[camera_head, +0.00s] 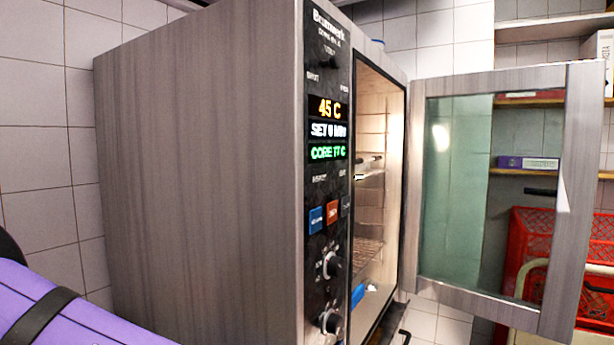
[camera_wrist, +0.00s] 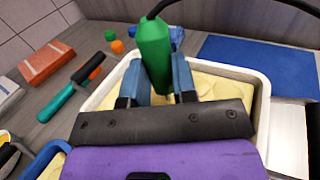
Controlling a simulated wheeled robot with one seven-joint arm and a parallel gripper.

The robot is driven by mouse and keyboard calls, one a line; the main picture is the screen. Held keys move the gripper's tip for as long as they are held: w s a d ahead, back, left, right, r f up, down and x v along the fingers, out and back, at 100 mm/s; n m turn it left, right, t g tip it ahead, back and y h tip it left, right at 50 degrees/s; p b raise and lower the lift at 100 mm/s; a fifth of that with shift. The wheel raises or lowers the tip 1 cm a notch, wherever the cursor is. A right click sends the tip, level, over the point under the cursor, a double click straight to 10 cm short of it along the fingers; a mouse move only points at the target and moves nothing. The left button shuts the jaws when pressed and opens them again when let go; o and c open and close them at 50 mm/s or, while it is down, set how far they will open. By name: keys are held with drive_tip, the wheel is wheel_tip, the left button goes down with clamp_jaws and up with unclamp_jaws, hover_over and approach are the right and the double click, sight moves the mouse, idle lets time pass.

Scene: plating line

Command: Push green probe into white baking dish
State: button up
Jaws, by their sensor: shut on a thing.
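The green probe (camera_wrist: 153,48) stands roughly upright in the wrist view, with a dark cable rising from its top. My gripper (camera_wrist: 161,72) has blue fingers on both sides of the probe and is shut on it. The white baking dish (camera_wrist: 263,108) lies beneath, filled with a pale yellow food (camera_wrist: 212,84). The probe is over the dish's inside. Neither the dish nor the probe shows in the head view.
A grey oven (camera_head: 200,160) with its glass door (camera_head: 470,180) open fills the head view; its display reads 45 C and core 17 C. In the wrist view, a green-handled tool (camera_wrist: 62,102) and a brick-coloured block (camera_wrist: 46,62) lie left, a blue mat (camera_wrist: 255,62) right.

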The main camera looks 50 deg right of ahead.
idle(0.3)
drive_tip(key=o, duration=1)
drive_tip(key=v, duration=1)
drive_tip(key=shift+s+a, duration=0.25)
drive_tip(key=shift+s, duration=0.05)
